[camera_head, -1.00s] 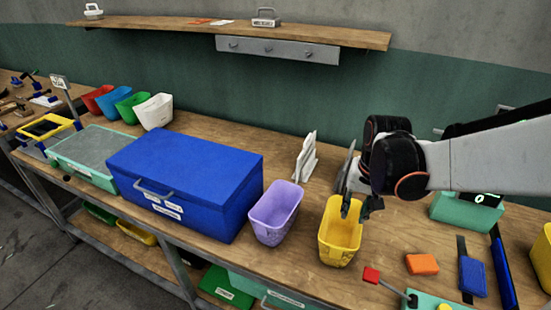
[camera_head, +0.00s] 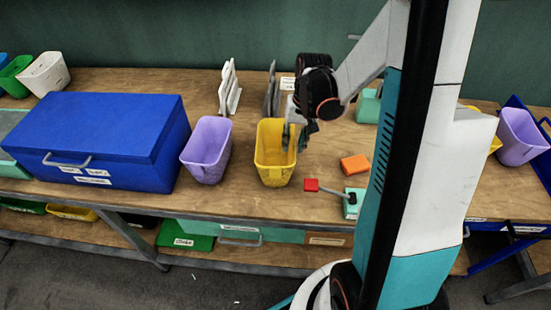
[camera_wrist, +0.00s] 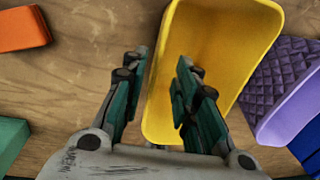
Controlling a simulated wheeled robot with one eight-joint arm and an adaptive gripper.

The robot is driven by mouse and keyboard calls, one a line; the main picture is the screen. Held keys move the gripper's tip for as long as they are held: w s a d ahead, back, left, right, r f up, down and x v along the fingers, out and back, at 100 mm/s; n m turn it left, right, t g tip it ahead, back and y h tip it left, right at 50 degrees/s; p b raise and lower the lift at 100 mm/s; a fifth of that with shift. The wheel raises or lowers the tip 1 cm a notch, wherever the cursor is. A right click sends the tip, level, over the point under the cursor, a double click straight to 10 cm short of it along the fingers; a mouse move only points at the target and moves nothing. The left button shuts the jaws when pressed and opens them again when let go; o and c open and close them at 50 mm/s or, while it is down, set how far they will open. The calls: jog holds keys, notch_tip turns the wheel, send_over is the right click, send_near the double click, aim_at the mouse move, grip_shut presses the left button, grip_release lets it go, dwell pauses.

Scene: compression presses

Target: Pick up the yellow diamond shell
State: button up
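A yellow open bin (camera_head: 275,168), seemingly the yellow shell, stands upright on the wooden bench near its front edge in the head view. It fills the upper middle of the wrist view (camera_wrist: 222,60), and its inside is empty. My gripper (camera_head: 300,135) is at the bin's right rim. In the wrist view my gripper (camera_wrist: 160,62) is open with nothing held. One finger is outside the bin's left wall and the other is over its inside, so the wall lies between them. I cannot tell whether they touch it.
A purple bin (camera_head: 208,150) with a diamond texture stands close to the left, beside a large blue box (camera_head: 100,140). An orange block (camera_head: 355,164) and a red-tipped lever (camera_head: 311,185) lie to the right. White upright plates (camera_head: 229,90) stand behind. Another purple bin (camera_head: 521,137) is far right.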

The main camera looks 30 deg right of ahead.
aim_at(292, 150)
jog(key=f, duration=0.1)
jog(key=f+b, duration=0.1)
jog(key=f, duration=0.1)
jog(key=f+b, duration=0.1)
jog(key=shift+w+d+f, duration=0.15)
jog(key=shift+w+f, duration=0.1)
jog(key=shift+w, duration=0.15)
jog(key=shift+f, duration=0.45)
jog(key=shift+c, duration=0.4)
grip_shut()
